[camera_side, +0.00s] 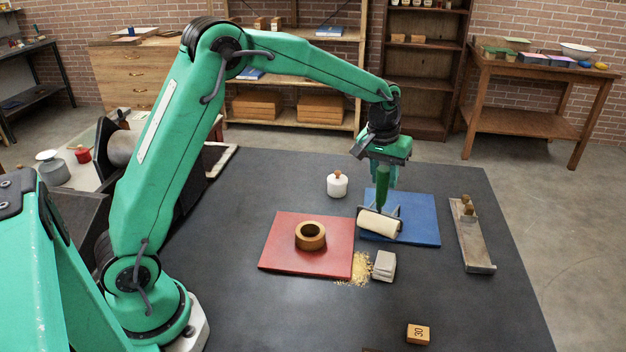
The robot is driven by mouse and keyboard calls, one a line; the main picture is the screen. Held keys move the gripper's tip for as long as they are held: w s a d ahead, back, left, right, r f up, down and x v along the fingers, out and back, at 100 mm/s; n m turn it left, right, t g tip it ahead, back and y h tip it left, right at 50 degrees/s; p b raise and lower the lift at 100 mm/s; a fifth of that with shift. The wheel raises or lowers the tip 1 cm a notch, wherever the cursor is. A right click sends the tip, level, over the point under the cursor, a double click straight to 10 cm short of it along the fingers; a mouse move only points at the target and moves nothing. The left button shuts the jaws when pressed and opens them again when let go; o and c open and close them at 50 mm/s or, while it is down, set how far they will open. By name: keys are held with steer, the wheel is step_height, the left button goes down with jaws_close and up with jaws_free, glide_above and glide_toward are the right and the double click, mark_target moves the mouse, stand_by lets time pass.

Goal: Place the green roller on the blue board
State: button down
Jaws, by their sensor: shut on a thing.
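The green roller has a green upright handle (383,186), a dark frame and a cream cylinder (380,223). The blue board (415,212) lies flat on the dark table, right of the red board. My gripper (384,168) points down over the blue board and is shut on the roller's handle. The cream cylinder is over the front left part of the blue board. I cannot tell whether it touches the board.
A red board (285,255) holds a brown ring (310,236). A white lidded jar (337,185), grey blocks (384,266), yellowish crumbs (360,269), a grey tray (470,235) with wooden knobs and a block marked 30 (418,333) stand around. The front table is mostly clear.

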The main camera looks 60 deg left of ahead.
steer(key=c, duration=1.1)
jaws_free()
steer(key=shift+s+a+f, duration=0.1)
steer(key=shift+s+f, duration=0.25)
steer(key=shift+f, duration=0.3)
steer(key=shift+r, duration=0.1)
steer(key=shift+w+r, duration=0.1)
steer(key=shift+r, duration=0.5)
steer(key=r, duration=0.3)
steer(key=s+r, duration=0.1)
steer(key=r, duration=0.7)
steer(key=shift+s+d+r, duration=0.2)
steer(key=shift+s+d, duration=0.1)
steer(key=shift+d, duration=0.1)
steer(key=shift+r, duration=0.3)
steer(key=shift+s, duration=0.1)
